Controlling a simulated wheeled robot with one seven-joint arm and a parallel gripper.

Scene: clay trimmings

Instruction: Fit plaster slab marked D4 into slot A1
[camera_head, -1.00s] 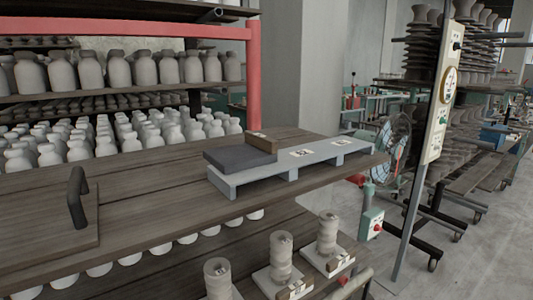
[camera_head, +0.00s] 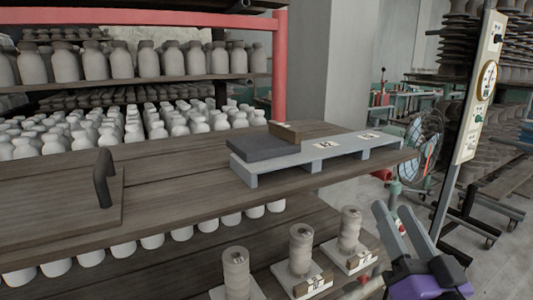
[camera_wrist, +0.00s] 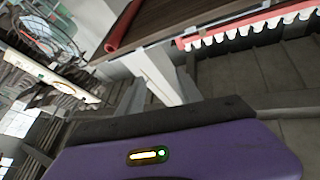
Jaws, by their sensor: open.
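A long pale grey rack (camera_head: 375,153) with small label cards lies on the wooden table. A dark grey slab (camera_head: 262,148) rests on its left end, with a brown block (camera_head: 285,131) at the slab's back edge. White slabs (camera_head: 322,283), with ribbed cylinders standing on them and small tagged brown blocks, sit on the lower shelf. The tags are too small to read, so I cannot tell which thing is D4 or which slot is A1. My gripper (camera_head: 397,208) is open and empty, at the lower right, right of the cylinders. Its purple body (camera_wrist: 180,155) fills the bottom of the wrist view.
A board with a dark handle (camera_head: 103,178) lies on the table's left. Shelves of pale bottles (camera_head: 145,64) stand behind, with a red post (camera_head: 279,70). A signpost (camera_head: 478,95) and a fan (camera_head: 424,140) stand at the right.

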